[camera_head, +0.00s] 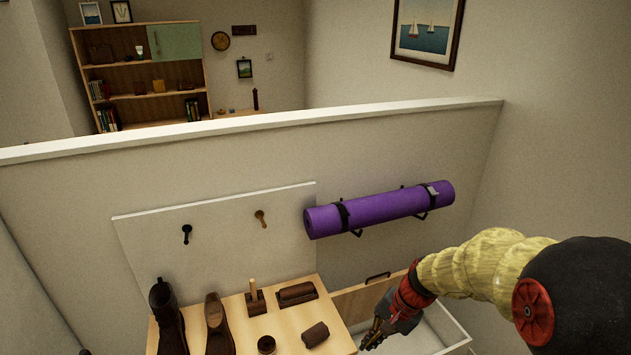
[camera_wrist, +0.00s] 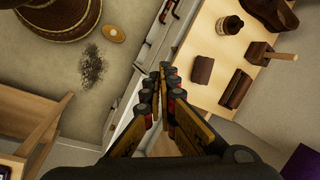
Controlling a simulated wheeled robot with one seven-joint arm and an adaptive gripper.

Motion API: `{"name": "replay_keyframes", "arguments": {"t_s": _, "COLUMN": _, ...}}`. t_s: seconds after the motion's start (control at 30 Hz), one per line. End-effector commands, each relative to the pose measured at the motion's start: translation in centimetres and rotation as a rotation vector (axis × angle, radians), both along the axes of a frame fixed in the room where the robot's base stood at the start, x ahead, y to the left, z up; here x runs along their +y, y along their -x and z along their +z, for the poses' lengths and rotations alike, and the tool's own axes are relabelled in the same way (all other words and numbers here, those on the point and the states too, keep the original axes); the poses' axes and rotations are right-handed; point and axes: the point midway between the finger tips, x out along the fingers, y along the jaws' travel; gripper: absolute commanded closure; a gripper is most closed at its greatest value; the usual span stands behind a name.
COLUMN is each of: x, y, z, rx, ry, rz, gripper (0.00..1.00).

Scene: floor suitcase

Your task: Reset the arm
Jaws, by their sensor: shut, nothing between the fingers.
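My gripper (camera_head: 375,337) is low at the lower right of the head view, at the end of my bent arm. It hangs beside the wooden bench top, over or close to the open drawer (camera_head: 447,337). I cannot tell its exact height. In the wrist view my gripper (camera_wrist: 166,70) points downward. Its black and yellow fingers are brought together at the tips, with nothing held.
The bench top (camera_head: 341,343) carries boots (camera_head: 168,320), brushes (camera_head: 297,293) and a jar (camera_wrist: 229,25). A purple mat (camera_head: 380,208) hangs on the half wall above. In the wrist view, a basket (camera_wrist: 55,38) and grey debris (camera_wrist: 93,66) lie on the floor.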

Motion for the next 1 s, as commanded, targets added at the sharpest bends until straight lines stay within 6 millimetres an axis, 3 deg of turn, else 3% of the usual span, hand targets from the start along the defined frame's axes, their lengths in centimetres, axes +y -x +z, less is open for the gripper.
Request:
{"name": "replay_keyframes", "arguments": {"t_s": 0.2, "x": -1.7, "y": 7.5, "z": 5.1, "rx": -0.082, "ry": 0.143, "rz": 0.281, "gripper": 1.00}}
{"name": "replay_keyframes", "arguments": {"t_s": 0.5, "x": -4.5, "y": 15.9, "z": 9.7, "rx": -0.195, "ry": 0.342, "rz": 0.515, "gripper": 1.00}}
{"name": "replay_keyframes", "arguments": {"t_s": 0.73, "x": -5.8, "y": 19.9, "z": 12.7, "rx": -0.331, "ry": 0.467, "rz": 0.561, "gripper": 1.00}}
{"name": "replay_keyframes", "arguments": {"t_s": 1.0, "x": -5.3, "y": 21.3, "z": 16.3, "rx": -0.492, "ry": 0.514, "rz": 0.543, "gripper": 1.00}}
